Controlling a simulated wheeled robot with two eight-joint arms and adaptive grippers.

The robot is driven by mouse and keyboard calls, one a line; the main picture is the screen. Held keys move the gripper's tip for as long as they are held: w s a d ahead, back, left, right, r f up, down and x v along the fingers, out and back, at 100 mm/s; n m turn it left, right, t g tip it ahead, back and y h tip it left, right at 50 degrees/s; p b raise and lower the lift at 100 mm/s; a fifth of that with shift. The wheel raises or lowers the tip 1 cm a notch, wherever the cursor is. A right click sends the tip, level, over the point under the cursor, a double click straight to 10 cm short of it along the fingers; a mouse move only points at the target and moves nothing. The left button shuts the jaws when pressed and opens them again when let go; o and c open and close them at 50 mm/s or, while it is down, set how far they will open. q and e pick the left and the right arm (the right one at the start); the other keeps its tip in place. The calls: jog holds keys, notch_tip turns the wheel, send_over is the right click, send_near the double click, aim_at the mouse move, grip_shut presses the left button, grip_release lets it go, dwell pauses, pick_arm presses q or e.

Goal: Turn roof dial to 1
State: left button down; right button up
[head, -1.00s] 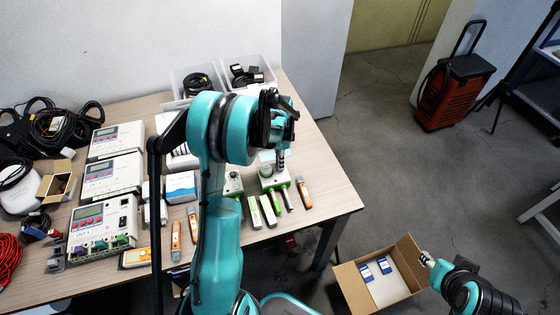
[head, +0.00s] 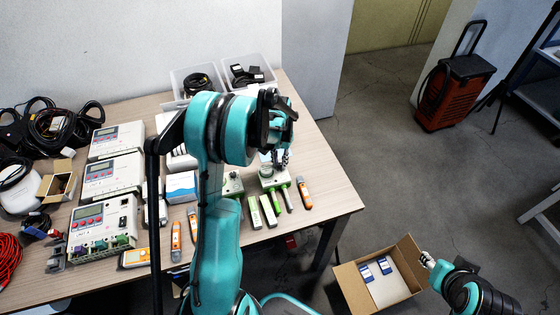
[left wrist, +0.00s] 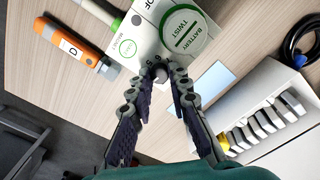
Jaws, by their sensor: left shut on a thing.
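The white roof sensor unit (head: 273,181) stands on the table near its right end. In the left wrist view it carries "OF" lettering (left wrist: 149,4) and a round green-edged cap (left wrist: 185,32) marked "BATTERY TWIST". Its small grey dial (left wrist: 160,74) sits at the near corner, with printed numbers beside it, partly hidden by the fingers. My left gripper (head: 281,160) comes down from above; its fingertips (left wrist: 163,74) are shut on the dial. The dial's exact setting is too small to read. My right gripper (head: 428,259) is beside the cardboard box, its fingers too small to judge.
A second sensor unit (head: 232,184) stands just left. Green-white sticks (head: 268,210) and an orange tool (head: 304,193) lie in front. White meters (head: 103,222) stand at left, plastic bins (head: 248,76) behind. An open cardboard box (head: 344,283) is below right.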

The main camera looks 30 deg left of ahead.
pick_arm(q)
jog(key=n, duration=0.4)
jog(key=shift+n, duration=0.3)
jog(key=n, duration=0.5)
jog(key=shift+s+n, duration=0.1)
jog(key=shift+n, duration=0.2)
jog(key=n, duration=0.5)
jog(key=shift+n, duration=2.7)
jog(key=c, duration=1.4)
grip_release()
